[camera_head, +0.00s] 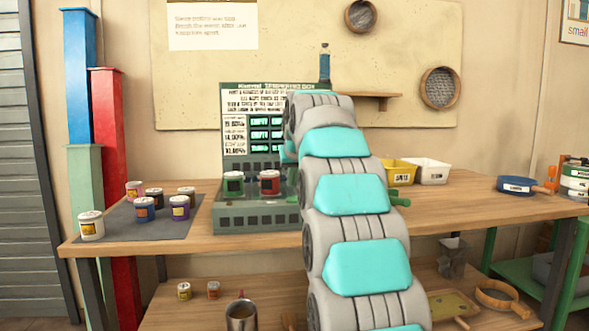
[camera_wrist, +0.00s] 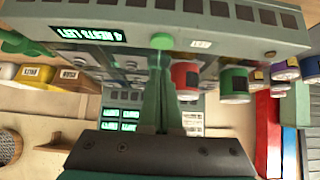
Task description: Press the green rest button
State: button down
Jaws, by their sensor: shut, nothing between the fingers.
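The green rest button (camera_wrist: 161,41) shows in the wrist view on the front edge of the grey-green machine box (camera_wrist: 230,30), beside a small white label. My gripper (camera_wrist: 160,68) is shut and empty, with its green fingers pointing at the button. The fingertips look very near the button; I cannot tell whether they touch it. A lit display (camera_wrist: 88,35) beside the button reads "4 RESTS LEFT". In the head view the machine base (camera_head: 255,222) stands on the bench, and my arm hides the button and the gripper.
A red jar (camera_head: 269,183) and a green-labelled jar (camera_head: 233,183) stand on the machine. Several jars stand on a dark mat (camera_head: 130,222) to the left. A yellow bin (camera_head: 400,170) and a white bin (camera_head: 431,172) are right of my arm.

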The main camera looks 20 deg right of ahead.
aim_at(292, 199)
jog(key=shift+f, duration=1.55)
jog(key=shift+f, duration=0.1)
jog(key=shift+s+f+b, duration=0.15)
jog(key=shift+f+b, duration=0.25)
jog(key=shift+f, duration=0.65)
jog(key=shift+r, duration=0.5)
jog(key=r+p, duration=0.1)
jog(key=r, duration=0.1)
jog(key=r+p, duration=0.1)
jog(key=r, duration=0.1)
jog(key=shift+s+a+r, duration=0.1)
jog(key=shift+s+r, duration=0.1)
jog(key=shift+r, duration=0.1)
jog(key=v, duration=0.9)
jog(key=shift+s+b, duration=0.15)
jog(key=shift+b, duration=0.25)
